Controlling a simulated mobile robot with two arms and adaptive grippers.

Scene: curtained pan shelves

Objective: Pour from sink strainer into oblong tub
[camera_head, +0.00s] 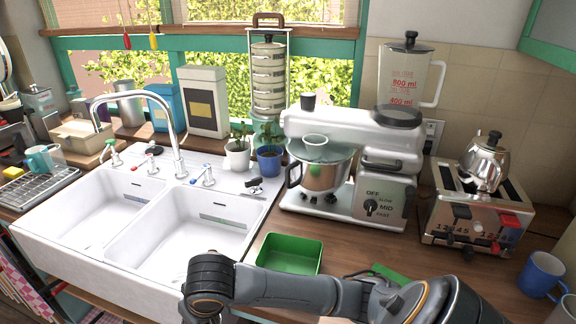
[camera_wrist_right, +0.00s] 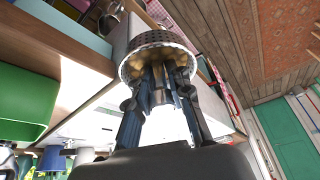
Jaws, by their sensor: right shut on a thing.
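The green oblong tub (camera_head: 290,254) sits on the wooden counter right of the sink, open side up, and looks empty inside. In the right wrist view a green container (camera_wrist_right: 22,100) at the left edge looks like the same tub. The metal sink strainer (camera_wrist_right: 158,42), with a perforated rim, is at the fingertips of my right gripper (camera_wrist_right: 163,85). The fingers are shut on its central part. Its contents cannot be made out. In the head view my right arm reaches left across the sink's front; its fingers and the strainer are hidden. My left gripper is not in view.
The white double sink (camera_head: 190,210) with a tall tap (camera_head: 160,110) lies left of the tub. A stand mixer (camera_head: 350,160) stands behind it. A toaster (camera_head: 478,222) with a kettle and a blue mug (camera_head: 541,274) are at the right.

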